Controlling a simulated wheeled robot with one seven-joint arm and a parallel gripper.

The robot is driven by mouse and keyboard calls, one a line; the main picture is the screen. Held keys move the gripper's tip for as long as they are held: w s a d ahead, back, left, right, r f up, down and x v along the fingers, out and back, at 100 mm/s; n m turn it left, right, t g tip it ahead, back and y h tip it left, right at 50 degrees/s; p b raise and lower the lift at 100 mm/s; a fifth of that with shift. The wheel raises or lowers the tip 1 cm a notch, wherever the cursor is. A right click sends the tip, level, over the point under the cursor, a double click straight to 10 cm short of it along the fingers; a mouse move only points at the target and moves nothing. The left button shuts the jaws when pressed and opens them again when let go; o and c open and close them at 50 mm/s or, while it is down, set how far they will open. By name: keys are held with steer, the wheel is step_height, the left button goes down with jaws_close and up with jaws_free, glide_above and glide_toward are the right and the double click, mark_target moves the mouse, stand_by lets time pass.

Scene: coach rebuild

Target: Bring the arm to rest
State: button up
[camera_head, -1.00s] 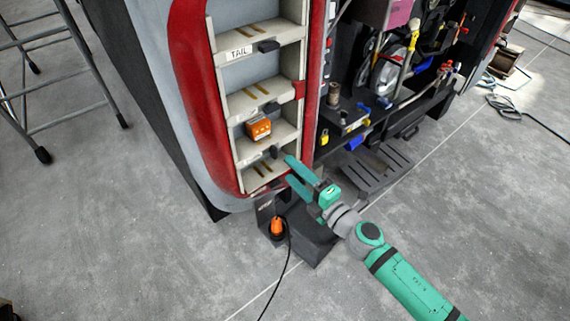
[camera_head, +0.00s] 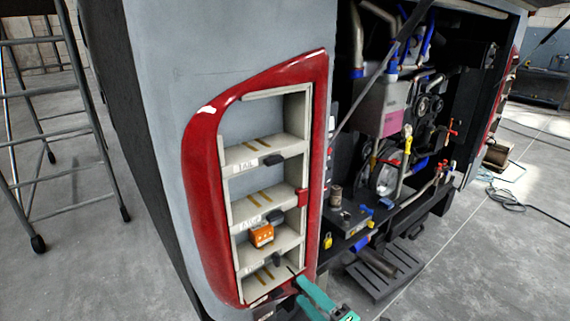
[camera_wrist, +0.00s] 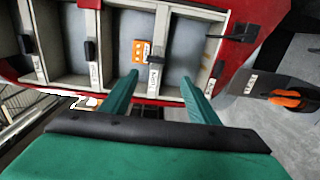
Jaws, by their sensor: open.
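My gripper (camera_head: 302,291) is at the bottom edge of the head view, by the lower right corner of the red-framed shelf unit (camera_head: 201,185). In the wrist view its two teal fingers (camera_wrist: 160,82) are spread apart with nothing between them. Most of my arm is out of the head view. An orange block (camera_head: 261,236) sits on a lower shelf of the unit. It also shows in the wrist view (camera_wrist: 141,50), beyond the fingertips and apart from them.
The open engine bay (camera_head: 390,140) is right of the shelves, with a black slatted step (camera_head: 385,268) below it. A metal ladder stand (camera_head: 60,140) is at left. An orange object in a dark holder (camera_wrist: 287,98) shows at the wrist view's right. Grey floor is clear at front left.

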steer(key=s+d+f+m+h, duration=0.3)
steer(key=s+f+m, duration=0.3)
steer(key=s, duration=0.7)
steer(key=s+d+f+m+h, duration=0.25)
steer(key=s+f+m, duration=0.4)
steer(key=s, duration=0.65)
steer(key=s+a+r+m+t+h, duration=0.1)
steer(key=s+a+m+h, duration=0.4)
steer(key=s+a+m, duration=0.6)
steer(key=shift+s+a+m, duration=0.15)
steer(key=shift+a+m, duration=0.6)
steer(key=c, duration=0.6)
steer(key=shift+a, duration=0.15)
